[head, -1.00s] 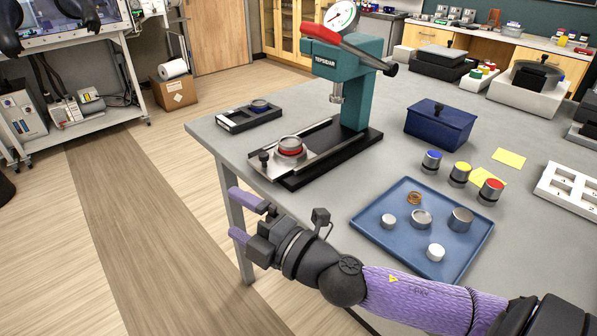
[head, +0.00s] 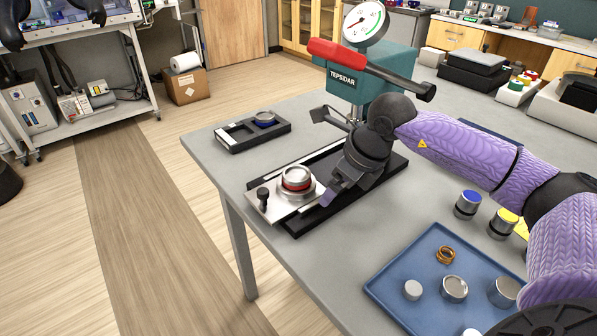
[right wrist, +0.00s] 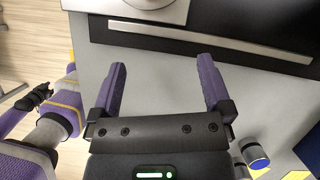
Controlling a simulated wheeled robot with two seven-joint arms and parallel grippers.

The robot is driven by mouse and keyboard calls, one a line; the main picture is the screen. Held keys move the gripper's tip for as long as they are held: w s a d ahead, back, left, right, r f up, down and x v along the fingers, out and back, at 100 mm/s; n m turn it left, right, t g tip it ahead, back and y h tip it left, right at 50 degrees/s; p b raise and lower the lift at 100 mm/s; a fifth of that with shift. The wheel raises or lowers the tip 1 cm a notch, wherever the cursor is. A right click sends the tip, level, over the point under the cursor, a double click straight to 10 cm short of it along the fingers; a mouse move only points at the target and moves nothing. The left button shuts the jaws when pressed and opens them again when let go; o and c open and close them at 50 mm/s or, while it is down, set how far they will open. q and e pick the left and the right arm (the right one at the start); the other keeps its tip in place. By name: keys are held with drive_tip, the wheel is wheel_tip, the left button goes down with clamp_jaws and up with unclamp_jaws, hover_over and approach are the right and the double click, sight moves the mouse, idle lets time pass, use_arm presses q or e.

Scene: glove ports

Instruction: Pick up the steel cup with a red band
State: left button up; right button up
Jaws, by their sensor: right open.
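The steel cup with a red band (head: 296,181) stands upright on the silver slide plate (head: 273,205) at the front of the press. My right gripper (head: 328,158) is beside it, to its right and over the dark press base, apart from the cup. In the right wrist view its two purple fingers (right wrist: 163,85) are spread with nothing between them. A round metal edge (right wrist: 150,3) at the top of that view is cut off, and I cannot tell if it is the cup. Part of my other arm shows at the left there; its jaw state is unclear.
The teal press (head: 385,75) with a red-handled lever (head: 350,58) rises behind my right gripper. A small black knob (head: 263,196) stands left of the cup. A black holder (head: 250,132) lies behind. A blue tray (head: 398,285) with small parts and a blue-topped cup (head: 467,205) are at right.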

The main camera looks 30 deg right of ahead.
sight(296, 175)
drive_tip(key=w, duration=0.2)
drive_tip(key=w+a, duration=0.1)
drive_tip(key=shift+w+a, duration=0.15)
drive_tip(key=shift+w, duration=0.2)
drive_tip(key=w, duration=0.1)
drive_tip(key=w+a, duration=0.1)
drive_tip(key=w, duration=0.2)
drive_tip(key=shift+w+a+f, duration=0.1)
drive_tip(key=shift+w+a, duration=0.15)
drive_tip(key=shift+a, duration=0.15)
drive_tip(key=shift+w+f+b, duration=0.1)
drive_tip(key=shift+f+b, duration=0.35)
drive_tip(key=shift+f, duration=0.1)
clamp_jaws()
